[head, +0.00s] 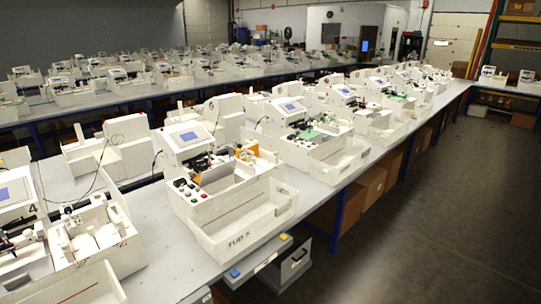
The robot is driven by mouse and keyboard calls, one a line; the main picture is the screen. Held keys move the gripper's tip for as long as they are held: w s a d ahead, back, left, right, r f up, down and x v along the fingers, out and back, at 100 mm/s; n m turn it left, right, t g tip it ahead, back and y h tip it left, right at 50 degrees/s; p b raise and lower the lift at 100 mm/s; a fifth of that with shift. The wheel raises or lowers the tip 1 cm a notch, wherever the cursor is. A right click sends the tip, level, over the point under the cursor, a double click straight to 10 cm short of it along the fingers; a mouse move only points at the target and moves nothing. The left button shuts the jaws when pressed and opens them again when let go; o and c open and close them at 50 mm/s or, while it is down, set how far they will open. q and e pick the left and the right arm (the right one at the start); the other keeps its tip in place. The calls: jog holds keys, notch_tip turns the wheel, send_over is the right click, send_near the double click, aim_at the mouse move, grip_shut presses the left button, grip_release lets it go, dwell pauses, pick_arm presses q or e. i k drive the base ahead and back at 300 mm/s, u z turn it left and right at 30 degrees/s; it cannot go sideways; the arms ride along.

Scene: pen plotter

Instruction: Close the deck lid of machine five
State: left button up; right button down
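Machine five (180,158) is the white machine in the middle foreground, with a small tilted screen (189,136) at its back left. Its front tub (238,240) carries a label that seems to read "TUB 5" and looks empty from here. The deck area (218,178) behind the tub shows uncovered, with dark mechanism parts and an orange piece (246,157). I cannot clearly make out the deck lid itself. Round buttons sit at the deck's left front. Neither of my grippers is in view.
A machine marked 4 (18,196) stands to the left on the same grey table (160,262). More white machines continue to the right and in rows behind. Boxes (370,185) sit under the table. The dark floor (450,220) on the right is open.

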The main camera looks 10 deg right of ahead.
aim_at(219, 171)
jog(key=z, duration=0.25)
jog(key=i, duration=1.45)
jog(key=u, duration=0.75)
